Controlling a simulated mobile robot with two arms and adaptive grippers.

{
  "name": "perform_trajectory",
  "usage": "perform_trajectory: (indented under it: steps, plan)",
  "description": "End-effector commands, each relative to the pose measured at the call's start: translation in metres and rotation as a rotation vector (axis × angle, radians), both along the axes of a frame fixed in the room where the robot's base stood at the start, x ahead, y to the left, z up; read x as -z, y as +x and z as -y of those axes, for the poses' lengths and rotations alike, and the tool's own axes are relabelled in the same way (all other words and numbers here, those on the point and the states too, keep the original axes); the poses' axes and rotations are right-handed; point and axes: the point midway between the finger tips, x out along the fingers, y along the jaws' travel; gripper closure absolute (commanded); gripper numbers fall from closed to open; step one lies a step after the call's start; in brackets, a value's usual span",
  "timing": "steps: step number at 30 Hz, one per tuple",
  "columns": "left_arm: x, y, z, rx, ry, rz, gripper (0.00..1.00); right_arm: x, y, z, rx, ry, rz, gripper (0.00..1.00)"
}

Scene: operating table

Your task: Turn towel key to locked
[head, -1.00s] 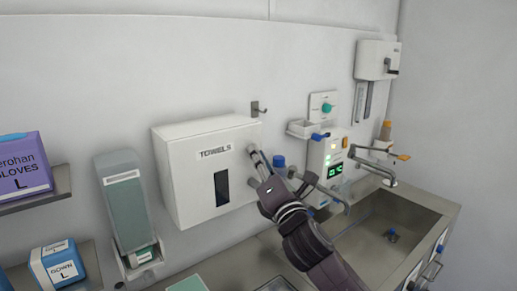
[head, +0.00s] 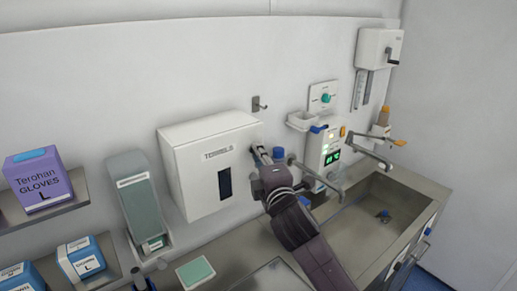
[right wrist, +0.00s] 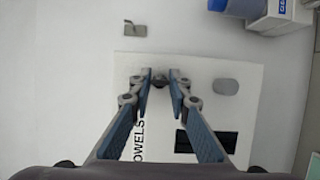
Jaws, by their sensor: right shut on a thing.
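The white towel dispenser (head: 200,175) hangs on the wall, with a dark window in its front. It also shows in the right wrist view (right wrist: 245,110), with its lettering turned sideways. My right gripper (head: 259,151) is at the dispenser's upper right front corner. In the right wrist view my right gripper (right wrist: 161,82) is shut on the small dark key (right wrist: 160,80) at the dispenser's face. The fingers cover most of the key, so its angle cannot be told. A dark part at the bottom left of the head view may be my left gripper (head: 143,281); its jaws are unclear.
A grey-green bottle dispenser (head: 137,195) is left of the towel box. Glove boxes (head: 38,180) sit on shelves farther left. A metal hook (head: 259,104) is above the towel box. A white device (head: 324,152), taps and a sink (head: 385,205) are to the right.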

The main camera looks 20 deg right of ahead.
Motion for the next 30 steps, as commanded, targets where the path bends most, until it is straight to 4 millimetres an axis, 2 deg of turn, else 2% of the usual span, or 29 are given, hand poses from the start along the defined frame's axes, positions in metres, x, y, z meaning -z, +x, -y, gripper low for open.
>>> perform_trajectory:
  steps: [18, 19, 23, 30]
  plan:
    - [-0.0052, 0.0001, 0.0001, 0.0, 0.0, 0.0, 0.07, 0.0004, 0.0002, 0.0008, 0.002, 0.036, -0.013, 1.0]
    - [-0.0052, 0.0001, 0.0001, 0.0, 0.0, 0.0, 0.07, 0.0005, 0.0002, 0.0008, 0.002, 0.036, -0.013, 0.8]
    - [-0.0052, 0.0, 0.0001, 0.0, 0.0, 0.0, 0.07, 0.0004, 0.0001, 0.0006, 0.001, 0.035, -0.013, 0.65]
    - [-0.0052, -0.0005, -0.0004, 0.0, 0.0, -0.001, 0.07, 0.0003, 0.0, 0.0002, 0.0, 0.034, -0.014, 0.65]
